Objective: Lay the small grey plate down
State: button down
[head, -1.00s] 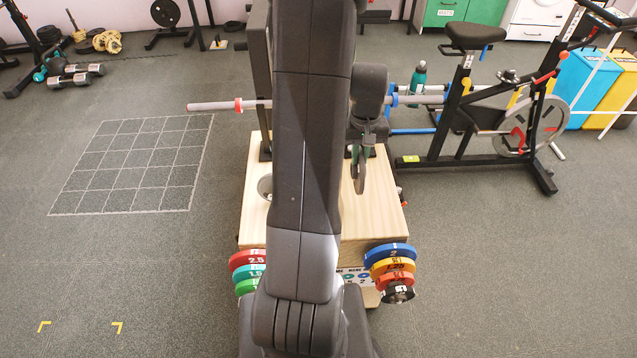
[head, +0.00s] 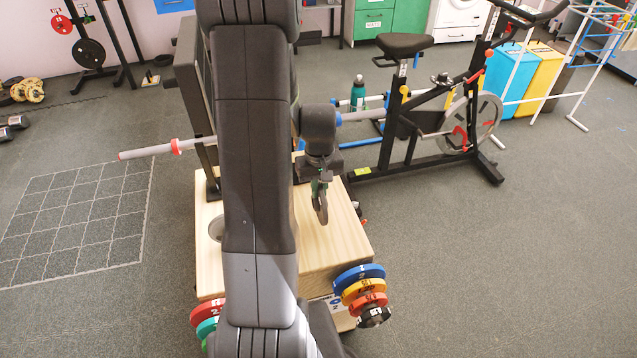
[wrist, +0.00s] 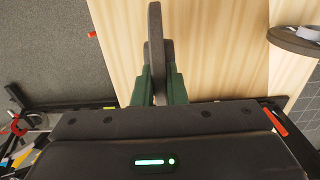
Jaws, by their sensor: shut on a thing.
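The small grey plate (head: 321,207) is held on edge in my gripper (head: 320,184), above the right part of the wooden box top (head: 330,245). In the wrist view the plate (wrist: 156,45) stands edge-on between the green fingers of my gripper (wrist: 158,85), which are shut on it. Pale wood shows below it; I cannot tell how large the gap is.
Another grey round plate (wrist: 296,38) lies on the wood at the wrist view's upper right. A barbell (head: 160,149) crosses behind the box. Coloured plates (head: 360,285) hang at its front right. An exercise bike (head: 430,110) stands behind right.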

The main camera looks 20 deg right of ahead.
jog(key=shift+f, duration=1.5)
jog(key=shift+f, duration=0.1)
jog(key=shift+f+b, duration=0.15)
jog(key=shift+b, duration=0.15)
jog(key=c, duration=1.5)
grip_release()
notch_tip(320, 180, up, 12)
jog(key=shift+r+p, duration=0.2)
jog(key=shift+p, duration=0.55)
